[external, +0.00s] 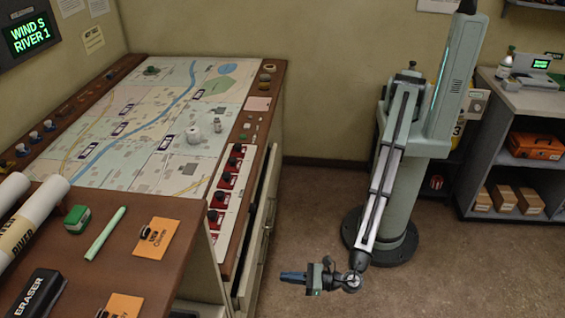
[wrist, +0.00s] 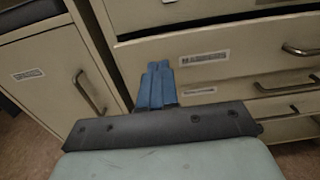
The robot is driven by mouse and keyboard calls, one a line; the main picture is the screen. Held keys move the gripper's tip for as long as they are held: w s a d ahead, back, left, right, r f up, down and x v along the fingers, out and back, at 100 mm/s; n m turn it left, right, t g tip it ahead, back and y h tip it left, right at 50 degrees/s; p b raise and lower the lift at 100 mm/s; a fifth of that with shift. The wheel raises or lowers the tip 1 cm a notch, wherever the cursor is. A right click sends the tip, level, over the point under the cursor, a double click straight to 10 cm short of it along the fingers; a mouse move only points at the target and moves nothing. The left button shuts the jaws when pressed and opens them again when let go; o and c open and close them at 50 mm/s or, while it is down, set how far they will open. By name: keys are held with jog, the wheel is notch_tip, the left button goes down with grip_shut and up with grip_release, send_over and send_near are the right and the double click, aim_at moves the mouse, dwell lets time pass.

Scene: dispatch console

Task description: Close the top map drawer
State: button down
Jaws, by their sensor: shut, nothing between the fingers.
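In the external view, the map drawer front (external: 264,205) stands out from the console's right side, with a dark gap behind its upper edge. In the wrist view, a cream drawer front (wrist: 225,50) with a white label and metal handle spans the upper right. A dark gap runs along its top, so it seems partly open. My gripper (external: 284,275) is low in front of the drawers, its blue fingers pointing left toward them. The fingers (wrist: 157,70) are together and empty in the wrist view, overlapping the drawer front's left end. Contact cannot be told.
More drawers with handles (wrist: 285,85) lie below. A cabinet door (wrist: 55,70) with a handle is at the left. The map table (external: 150,125) is above the drawers. The floor (external: 310,220) between the console and my base is clear. Shelves (external: 520,160) stand far right.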

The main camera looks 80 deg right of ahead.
jog(key=s, duration=0.4)
send_near(261, 219)
jog(key=w, duration=0.7)
jog(key=shift+d+f, duration=0.15)
jog(key=shift+d, duration=0.05)
dwell(0.3)
